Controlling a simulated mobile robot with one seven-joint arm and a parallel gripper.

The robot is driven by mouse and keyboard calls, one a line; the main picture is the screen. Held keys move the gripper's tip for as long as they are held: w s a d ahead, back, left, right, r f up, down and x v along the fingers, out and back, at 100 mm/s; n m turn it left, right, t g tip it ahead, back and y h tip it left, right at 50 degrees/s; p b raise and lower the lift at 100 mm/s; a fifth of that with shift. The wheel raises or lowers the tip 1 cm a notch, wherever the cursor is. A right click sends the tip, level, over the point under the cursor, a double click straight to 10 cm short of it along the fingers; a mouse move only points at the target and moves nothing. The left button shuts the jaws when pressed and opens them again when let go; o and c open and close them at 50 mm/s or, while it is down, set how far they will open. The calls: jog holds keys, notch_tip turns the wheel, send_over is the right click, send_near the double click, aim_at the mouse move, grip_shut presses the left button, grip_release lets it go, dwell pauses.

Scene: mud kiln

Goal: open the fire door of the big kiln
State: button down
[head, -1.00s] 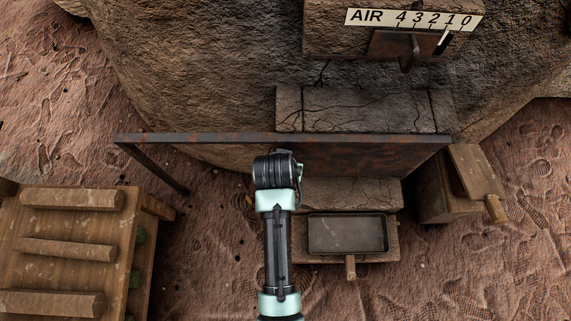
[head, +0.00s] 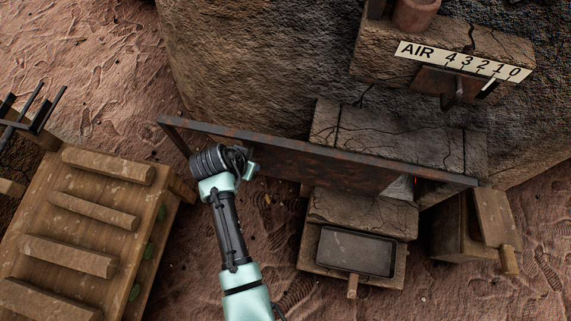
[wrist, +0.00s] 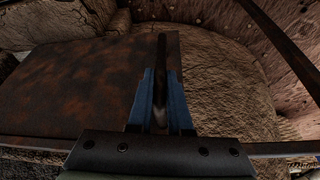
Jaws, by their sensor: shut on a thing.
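The fire door (head: 320,165) is a rusty dark plate under a long rail (head: 430,174) on the front of the big kiln (head: 260,70). It stands partly slid to the left, and a gap with a pale patch shows at its right end. In the wrist view the door (wrist: 70,85) fills the left side. My gripper (wrist: 160,80) is shut on a dark upright handle (wrist: 161,50) near the door's edge. In the head view my wrist hides the fingers and the handle at the door's left end.
An air gauge (head: 462,60) with a slider sits above. Below the door is a shallow dark tray (head: 356,252) with a wooden handle. A wooden box (head: 462,225) stands at right. A slatted wooden rack (head: 85,235) stands left of my arm, with sandy floor between.

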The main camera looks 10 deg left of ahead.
jog(key=a+b, duration=0.3)
jog(key=a, duration=1.2)
jog(key=c, duration=0.8)
grip_release()
jog(key=shift+d, duration=0.1)
jog(key=shift+c, duration=0.2)
jog(key=d+p+v, duration=0.1)
jog(key=p+v, duration=0.5)
jog(key=v, duration=0.7)
jog(key=shift+a+p, duration=0.3)
jog(key=shift+a, duration=0.1)
jog(key=shift+w, duration=0.15)
